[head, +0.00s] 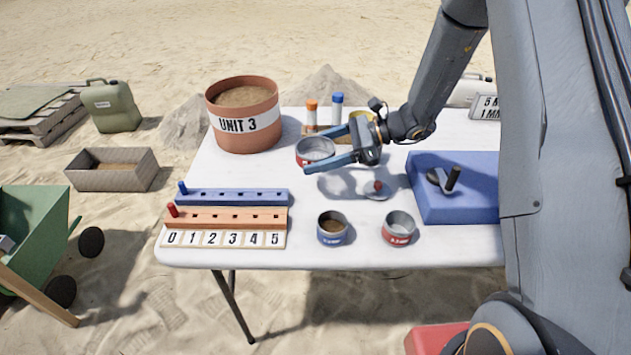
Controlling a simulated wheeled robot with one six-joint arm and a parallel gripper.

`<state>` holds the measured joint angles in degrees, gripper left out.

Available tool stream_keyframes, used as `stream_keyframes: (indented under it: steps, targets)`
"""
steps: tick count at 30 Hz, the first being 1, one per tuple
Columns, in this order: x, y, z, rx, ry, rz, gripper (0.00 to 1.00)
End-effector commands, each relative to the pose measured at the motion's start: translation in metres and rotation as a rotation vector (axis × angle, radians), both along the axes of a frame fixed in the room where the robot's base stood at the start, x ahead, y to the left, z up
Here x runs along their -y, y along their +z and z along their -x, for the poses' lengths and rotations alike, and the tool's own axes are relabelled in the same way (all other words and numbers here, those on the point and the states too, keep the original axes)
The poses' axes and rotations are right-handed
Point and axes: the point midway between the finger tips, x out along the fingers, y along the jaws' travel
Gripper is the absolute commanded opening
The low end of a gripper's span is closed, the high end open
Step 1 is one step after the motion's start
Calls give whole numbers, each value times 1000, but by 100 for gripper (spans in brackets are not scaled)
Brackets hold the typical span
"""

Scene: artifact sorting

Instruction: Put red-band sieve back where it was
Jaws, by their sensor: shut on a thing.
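The red-band sieve (312,157), a round metal dish with a red band, is held by my gripper (317,150). My gripper's blue fingers are shut around its sides. The sieve appears level and raised above the white table (340,257), right of the UNIT 3 tub (244,122). The fingers and wrist hide part of its rim. Whether anything lies inside is hard to tell.
Near the front edge stand a blue-band cup (331,234) with brown contents and a red-band cup (398,234). A red-knobbed disc (376,194) lies behind them. Orange-capped (311,113) and blue-capped (337,106) tubes stand behind my gripper.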

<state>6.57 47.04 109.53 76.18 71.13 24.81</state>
Motion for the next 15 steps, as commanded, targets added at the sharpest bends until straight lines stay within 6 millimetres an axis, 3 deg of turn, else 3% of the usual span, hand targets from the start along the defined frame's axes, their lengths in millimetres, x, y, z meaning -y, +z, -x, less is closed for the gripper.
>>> stream_keyframes:
  steps: [7,15]
  targets:
    - [-2,-39,2,-6,4,0,50]
    - [-1,-62,1,-4,2,0,50]
